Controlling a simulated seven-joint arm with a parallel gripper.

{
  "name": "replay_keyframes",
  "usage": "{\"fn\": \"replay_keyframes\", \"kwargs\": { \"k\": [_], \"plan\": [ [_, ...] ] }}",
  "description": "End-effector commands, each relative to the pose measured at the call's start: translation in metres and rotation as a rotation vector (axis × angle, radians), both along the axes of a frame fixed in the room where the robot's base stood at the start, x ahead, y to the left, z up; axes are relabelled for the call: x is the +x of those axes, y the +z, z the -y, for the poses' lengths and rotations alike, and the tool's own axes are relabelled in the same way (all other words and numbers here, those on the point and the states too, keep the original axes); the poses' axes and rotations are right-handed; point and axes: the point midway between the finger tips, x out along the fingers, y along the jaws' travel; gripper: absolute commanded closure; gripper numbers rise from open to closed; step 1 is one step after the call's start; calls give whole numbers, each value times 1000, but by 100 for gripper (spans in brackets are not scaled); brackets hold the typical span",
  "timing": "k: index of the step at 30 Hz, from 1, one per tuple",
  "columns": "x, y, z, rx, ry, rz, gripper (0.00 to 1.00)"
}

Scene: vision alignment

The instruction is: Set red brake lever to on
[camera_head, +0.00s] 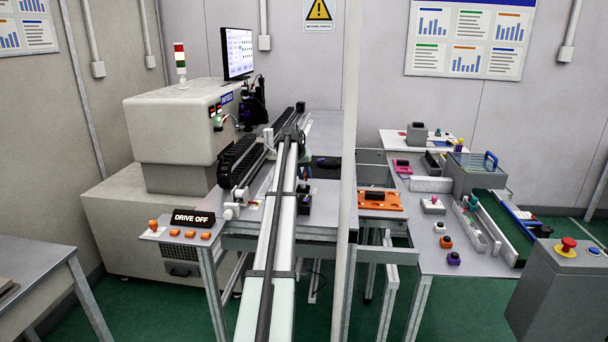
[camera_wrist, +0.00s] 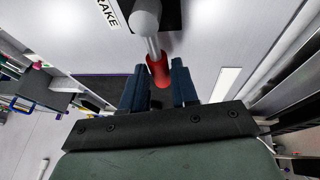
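The red brake lever grip (camera_wrist: 158,72) shows in the wrist view, on a metal rod that runs from a pale ball knob or joint (camera_wrist: 145,20). A label (camera_wrist: 104,12) reading "…RAKE" is on the panel beside it. The dark blue fingers of my gripper (camera_wrist: 159,75) stand one on each side of the red grip. I cannot make out the lever or my fingers clearly in the head view.
A black rail (camera_head: 255,150) runs along the bench. An orange plate (camera_head: 380,200) and a side table with parts (camera_head: 440,262) are to the right. A red-button pedestal (camera_head: 560,290) stands farther right.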

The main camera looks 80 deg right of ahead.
Motion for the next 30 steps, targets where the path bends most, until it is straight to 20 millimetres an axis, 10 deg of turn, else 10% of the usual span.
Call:
{"fn": "replay_keyframes", "kwargs": {
  "k": [9,30],
  "plan": [
    [0,0,0,0,0,0,100],
    [-4,0,1,0,-81,-1,100]
  ]
}}
